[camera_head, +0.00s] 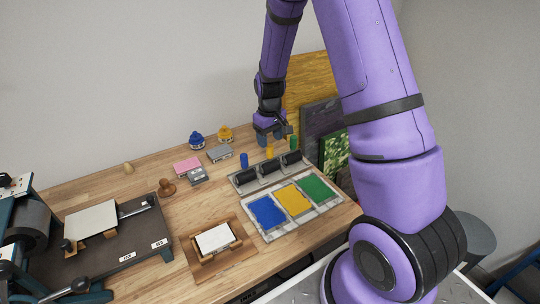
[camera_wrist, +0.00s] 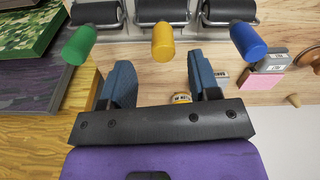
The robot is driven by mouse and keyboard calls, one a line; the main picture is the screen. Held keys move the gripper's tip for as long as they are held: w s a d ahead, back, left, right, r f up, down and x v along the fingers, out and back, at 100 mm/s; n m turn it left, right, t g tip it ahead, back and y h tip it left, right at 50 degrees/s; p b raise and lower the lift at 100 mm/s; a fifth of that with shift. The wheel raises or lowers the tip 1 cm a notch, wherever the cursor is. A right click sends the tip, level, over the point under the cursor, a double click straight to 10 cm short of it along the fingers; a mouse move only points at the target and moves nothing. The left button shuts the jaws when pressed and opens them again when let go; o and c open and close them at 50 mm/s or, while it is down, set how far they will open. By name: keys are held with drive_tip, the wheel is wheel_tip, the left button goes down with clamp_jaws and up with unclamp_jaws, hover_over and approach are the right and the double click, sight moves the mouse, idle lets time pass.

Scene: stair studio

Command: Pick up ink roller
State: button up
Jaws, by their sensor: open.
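Three ink rollers with black drums stand side by side in a grey rack (camera_head: 236,188), their handles pointing toward the wall. The handles are blue (camera_head: 244,160), yellow (camera_head: 269,151) and green (camera_head: 293,142). My gripper (camera_head: 270,138) is behind the rack at the handle ends. In the wrist view my gripper (camera_wrist: 159,62) is open and empty. The yellow handle (camera_wrist: 163,40) lines up with the gap between the fingertips, with the green handle (camera_wrist: 79,44) to the left and the blue handle (camera_wrist: 248,40) to the right. Whether its end is between the tips is unclear.
An ink tray (camera_head: 292,200) with blue, yellow and green pads lies before the rack. Panels (camera_head: 320,118) lean at the right. Ink bottles (camera_head: 196,139), a pink block (camera_head: 187,166) and a stamp (camera_head: 166,187) stand left of the rack. A press (camera_head: 90,245) fills the left side.

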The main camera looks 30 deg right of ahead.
sight(270, 145)
drive_tip(key=shift+s+a+f, duration=0.1)
drive_tip(key=shift+s+f, duration=0.05)
drive_tip(key=shift+f, duration=1.25)
drive_tip(key=shift+s+a+f, duration=0.1)
drive_tip(key=shift+f, duration=1.25)
clamp_jaws()
